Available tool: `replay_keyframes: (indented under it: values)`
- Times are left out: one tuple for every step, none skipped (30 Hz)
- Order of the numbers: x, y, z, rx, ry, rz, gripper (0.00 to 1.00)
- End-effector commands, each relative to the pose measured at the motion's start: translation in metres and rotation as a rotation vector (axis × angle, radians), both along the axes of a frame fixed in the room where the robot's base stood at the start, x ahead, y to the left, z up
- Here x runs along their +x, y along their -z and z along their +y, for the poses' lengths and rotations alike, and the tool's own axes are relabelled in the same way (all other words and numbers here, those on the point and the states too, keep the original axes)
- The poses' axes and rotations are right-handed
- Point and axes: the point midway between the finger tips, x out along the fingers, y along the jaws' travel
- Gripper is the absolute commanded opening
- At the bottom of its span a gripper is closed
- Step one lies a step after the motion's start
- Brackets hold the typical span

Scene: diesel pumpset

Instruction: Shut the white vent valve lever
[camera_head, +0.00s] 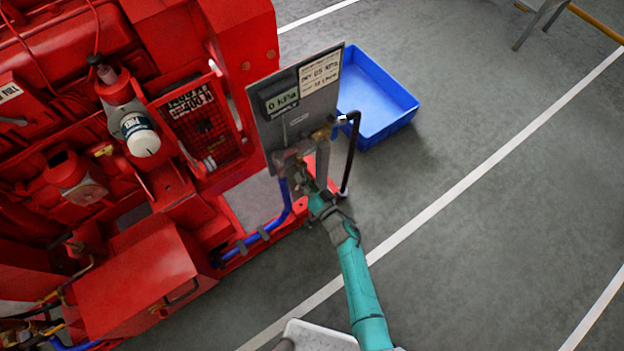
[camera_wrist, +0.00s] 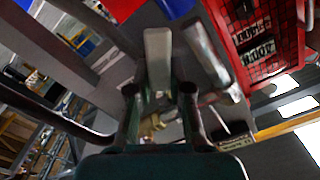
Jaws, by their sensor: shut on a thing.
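The white vent valve lever (camera_wrist: 158,50) shows in the wrist view as a pale flat bar between the two fingers of my gripper (camera_wrist: 159,92). The fingers are shut on it, one on each side. A brass valve part (camera_wrist: 150,126) shows below the lever, partly hidden by my gripper. In the head view my gripper (camera_head: 303,180) is at the lower part of the grey gauge panel (camera_head: 262,130). It hides the lever there.
The panel carries a 0 kPa display (camera_head: 281,103). A black hose (camera_head: 350,155) and a blue hose (camera_head: 262,236) run close to my gripper. The red pumpset (camera_head: 130,285) is at left, a blue crate (camera_head: 408,106) behind.

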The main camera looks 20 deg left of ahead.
Motion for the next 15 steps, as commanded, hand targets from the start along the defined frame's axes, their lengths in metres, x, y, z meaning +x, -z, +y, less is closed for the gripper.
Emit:
replay_keyframes:
  values:
    - [-0.002, -0.001, 0.002, 0.025, -0.002, 0.032, 0.00]
    - [-0.003, -0.002, 0.003, 0.044, -0.002, 0.054, 0.00]
    - [-0.003, -0.003, 0.003, 0.067, -0.002, 0.084, 0.00]
    - [-0.004, -0.004, 0.004, 0.085, -0.002, 0.107, 0.00]
    - [-0.004, -0.005, 0.004, 0.102, -0.002, 0.129, 0.00]
    - [-0.005, -0.006, 0.004, 0.125, -0.001, 0.160, 0.00]
    - [-0.006, -0.007, 0.005, 0.143, -0.001, 0.182, 0.00]
    - [-0.006, -0.008, 0.005, 0.161, 0.000, 0.204, 0.00]
    - [-0.007, -0.009, 0.006, 0.184, 0.000, 0.234, 0.00]
    - [-0.007, -0.010, 0.006, 0.202, -0.001, 0.256, 0.00]
    - [-0.008, -0.011, 0.007, 0.219, -0.002, 0.279, 0.00]
    - [-0.009, -0.012, 0.007, 0.242, -0.002, 0.308, 0.00]
    - [-0.009, -0.013, 0.008, 0.259, -0.002, 0.330, 0.00]
    - [-0.010, -0.014, 0.008, 0.277, -0.002, 0.352, 0.00]
    - [-0.010, -0.015, 0.008, 0.299, -0.001, 0.382, 0.00]
